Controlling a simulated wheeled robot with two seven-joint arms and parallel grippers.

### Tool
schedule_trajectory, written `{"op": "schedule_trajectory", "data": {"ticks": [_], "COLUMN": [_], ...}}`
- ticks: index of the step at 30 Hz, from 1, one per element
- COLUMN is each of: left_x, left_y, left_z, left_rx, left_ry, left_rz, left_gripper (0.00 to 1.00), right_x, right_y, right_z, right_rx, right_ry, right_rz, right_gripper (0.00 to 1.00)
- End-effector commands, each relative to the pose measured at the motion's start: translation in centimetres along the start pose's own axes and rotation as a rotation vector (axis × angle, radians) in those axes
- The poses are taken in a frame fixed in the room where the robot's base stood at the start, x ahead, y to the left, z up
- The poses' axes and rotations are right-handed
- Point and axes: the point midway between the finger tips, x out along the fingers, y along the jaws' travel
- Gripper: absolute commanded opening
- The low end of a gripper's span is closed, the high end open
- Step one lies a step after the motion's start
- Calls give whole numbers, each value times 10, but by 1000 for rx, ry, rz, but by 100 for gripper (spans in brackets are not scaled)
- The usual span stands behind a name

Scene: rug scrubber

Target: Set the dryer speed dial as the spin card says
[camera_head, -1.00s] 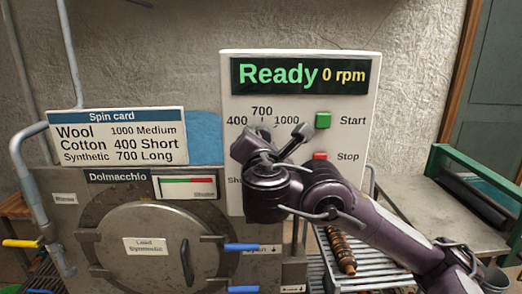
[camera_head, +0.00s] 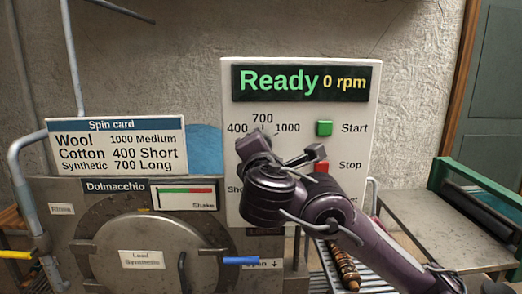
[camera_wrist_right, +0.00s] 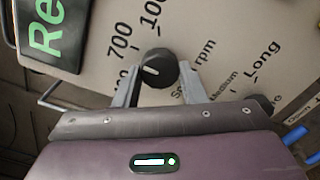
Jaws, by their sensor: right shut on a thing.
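The white control panel (camera_head: 345,190) shows "Ready 0 rpm" on its display (camera_head: 300,82). Speed marks 400, 700 and 1000 (camera_head: 287,128) show above my right gripper, which hides the dial in the head view. In the right wrist view the black speed dial (camera_wrist_right: 158,68) sits between the two fingers of my right gripper (camera_wrist_right: 157,80), shut on it. Its white line points roughly left, on the 400–700 side; the exact setting is hard to tell. The spin card (camera_head: 118,146) reads Wool 1000 Medium, Cotton 400 Short, Synthetic 700 Long. My left gripper is out of view.
The load label (camera_head: 142,259) on the drum door seems to read Synthetic. A green start button (camera_head: 324,128) and red stop button (camera_head: 321,167) are right of the dial. A blue handle (camera_head: 241,260) and a rack (camera_head: 375,278) are below.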

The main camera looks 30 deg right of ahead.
Motion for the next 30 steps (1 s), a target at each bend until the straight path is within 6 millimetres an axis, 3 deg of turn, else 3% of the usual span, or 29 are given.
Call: {"op": "schedule_trajectory", "data": {"ticks": [5,6,11,21,30], "left_x": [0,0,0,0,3], "left_y": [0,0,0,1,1], "left_z": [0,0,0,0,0], "left_rx": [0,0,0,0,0], "left_ry": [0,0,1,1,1], "left_rz": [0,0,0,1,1], "left_gripper": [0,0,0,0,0], "right_x": [0,0,0,-5,-53], "right_y": [-1,-1,-1,0,-1], "right_z": [-1,-1,-1,-1,-2], "right_rx": [-3,-3,-2,-1,1], "right_ry": [1,1,1,2,4], "right_rz": [-2,-2,-1,0,1], "right_gripper": [14,40,59,59,59]}}
